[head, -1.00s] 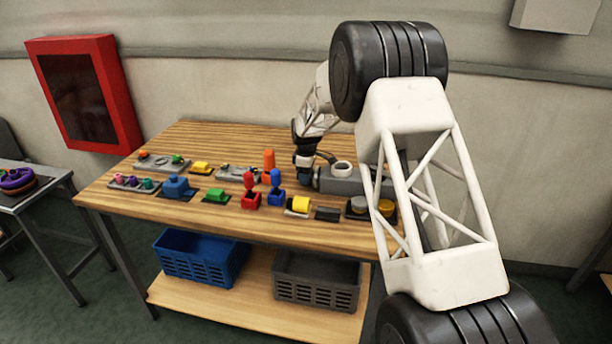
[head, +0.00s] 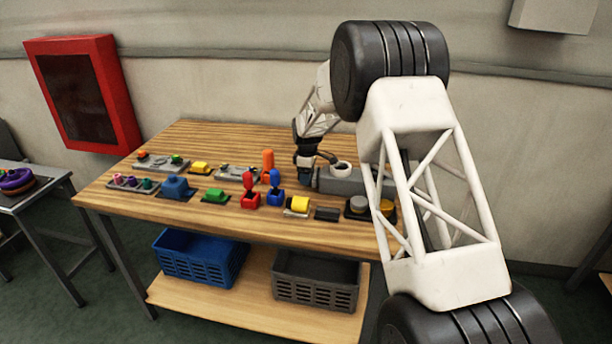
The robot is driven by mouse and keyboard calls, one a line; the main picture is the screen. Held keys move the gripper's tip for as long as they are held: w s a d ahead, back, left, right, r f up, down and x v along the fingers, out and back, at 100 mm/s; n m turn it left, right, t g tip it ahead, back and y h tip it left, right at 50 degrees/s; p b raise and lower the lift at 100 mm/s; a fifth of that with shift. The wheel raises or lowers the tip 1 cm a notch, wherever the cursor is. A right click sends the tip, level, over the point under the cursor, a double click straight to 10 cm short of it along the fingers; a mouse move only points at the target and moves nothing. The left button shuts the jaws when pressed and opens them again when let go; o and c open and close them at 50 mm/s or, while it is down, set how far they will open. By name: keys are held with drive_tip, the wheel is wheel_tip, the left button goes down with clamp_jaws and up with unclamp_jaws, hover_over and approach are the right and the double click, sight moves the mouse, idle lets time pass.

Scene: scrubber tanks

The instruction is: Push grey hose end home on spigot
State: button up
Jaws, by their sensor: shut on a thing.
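The grey tank block (head: 345,183) stands at the back right of the bench, with a pale round collar (head: 343,168) on top. My gripper points down at the tank's left end and is shut on the hose end, which is mostly hidden by the fingers. The spigot is too small and covered to make out, so I cannot tell how far the hose end sits on it.
A row of small coloured fixtures fills the bench left and in front of the tank, including red (head: 250,199) and blue (head: 276,196) levers. Round knobs (head: 358,204) stand at the tank's front. Blue (head: 200,262) and grey (head: 315,285) crates sit on the shelf below.

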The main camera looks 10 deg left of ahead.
drive_tip(key=shift+d, duration=0.3)
drive_tip(key=o, duration=1.1)
drive_tip(key=shift+o, duration=0.2)
drive_tip(key=shift+r, duration=3.9)
